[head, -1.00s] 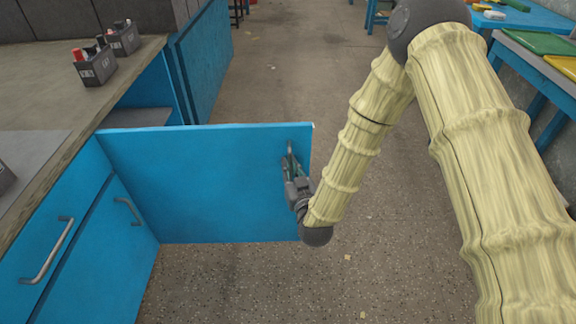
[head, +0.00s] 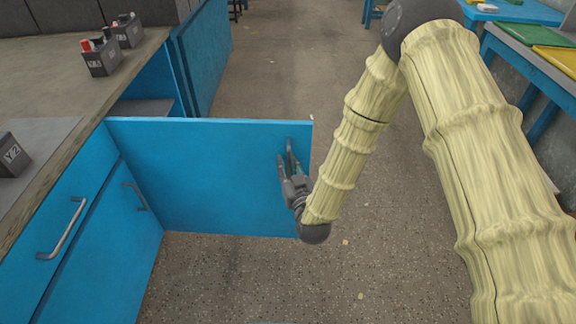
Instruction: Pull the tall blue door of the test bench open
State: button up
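The tall blue door (head: 200,180) of the test bench stands swung out, roughly square to the bench front, across the aisle. Its bar handle (head: 289,148) is near the free edge, on the face turned toward me. My gripper (head: 288,164) is at this handle, at the end of my arm, which reaches in from the right. Its fingers look spread, one on each side of the handle's lower part. I cannot tell whether they touch it. The inside of the bench is mostly hidden behind the door; a grey shelf (head: 143,107) shows above it.
The bench top (head: 60,95) at left carries dark battery boxes (head: 102,58). Other blue fronts with bar handles (head: 62,228) are at lower left. A blue table (head: 530,75) with green and yellow trays stands at right. The aisle floor (head: 265,75) beyond the door is clear.

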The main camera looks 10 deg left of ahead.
jog(key=shift+o, duration=0.4)
jog(key=shift+d, duration=0.2)
jog(key=v, duration=1.2)
